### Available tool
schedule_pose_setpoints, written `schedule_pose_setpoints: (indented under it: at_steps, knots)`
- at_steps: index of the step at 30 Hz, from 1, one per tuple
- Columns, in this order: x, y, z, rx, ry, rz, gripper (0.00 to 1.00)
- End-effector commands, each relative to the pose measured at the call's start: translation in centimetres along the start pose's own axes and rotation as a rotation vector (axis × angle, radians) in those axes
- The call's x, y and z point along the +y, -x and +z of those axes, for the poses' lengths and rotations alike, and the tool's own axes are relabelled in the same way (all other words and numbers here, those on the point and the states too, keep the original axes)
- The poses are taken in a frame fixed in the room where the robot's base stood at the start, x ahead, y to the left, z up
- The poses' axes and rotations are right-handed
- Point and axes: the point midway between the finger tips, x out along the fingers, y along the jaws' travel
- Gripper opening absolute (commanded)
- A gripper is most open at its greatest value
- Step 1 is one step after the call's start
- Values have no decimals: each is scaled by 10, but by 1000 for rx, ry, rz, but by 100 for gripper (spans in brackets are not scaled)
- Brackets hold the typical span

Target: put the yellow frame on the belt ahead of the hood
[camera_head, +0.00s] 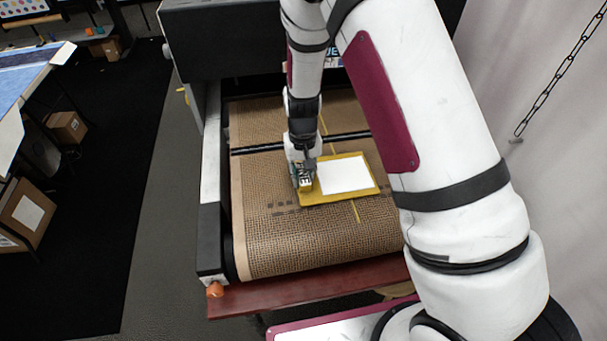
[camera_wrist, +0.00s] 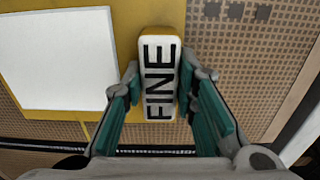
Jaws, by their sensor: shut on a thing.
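The yellow frame (camera_head: 309,200) with a white panel lies flat over the tan mesh belt (camera_head: 325,243), ahead of the dark hood (camera_head: 222,45). I cannot tell whether it touches the belt or hangs just above it. My gripper (camera_head: 303,178) is shut on the frame's raised end block, labelled FINE. In the wrist view, the teal fingers of my gripper (camera_wrist: 160,95) stand on both sides of this block. The yellow frame also shows there, with its white panel at upper left (camera_wrist: 118,22). My arm covers the belt's right side.
A dark bar (camera_head: 260,148) crosses the belt near the hood opening. A pale side rail (camera_head: 210,165) bounds the belt on the left, and a dark red ledge (camera_head: 300,290) runs along its front. Bare belt lies in front of the frame. Cardboard boxes (camera_head: 25,210) stand far left.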

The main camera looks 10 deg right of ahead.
Motion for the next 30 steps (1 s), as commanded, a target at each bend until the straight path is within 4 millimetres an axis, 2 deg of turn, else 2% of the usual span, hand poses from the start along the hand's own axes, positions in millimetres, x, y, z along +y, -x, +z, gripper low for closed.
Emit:
schedule_pose_setpoints:
  at_steps: [11,12,15,25,30]
  knots:
    - [0,-5,0,0,0,0,0]
    - [0,-6,0,0,0,0,28]
    - [0,-5,0,0,0,0,46]
    - [0,-3,0,1,0,0,46]
    - [0,13,-2,4,0,-1,46]
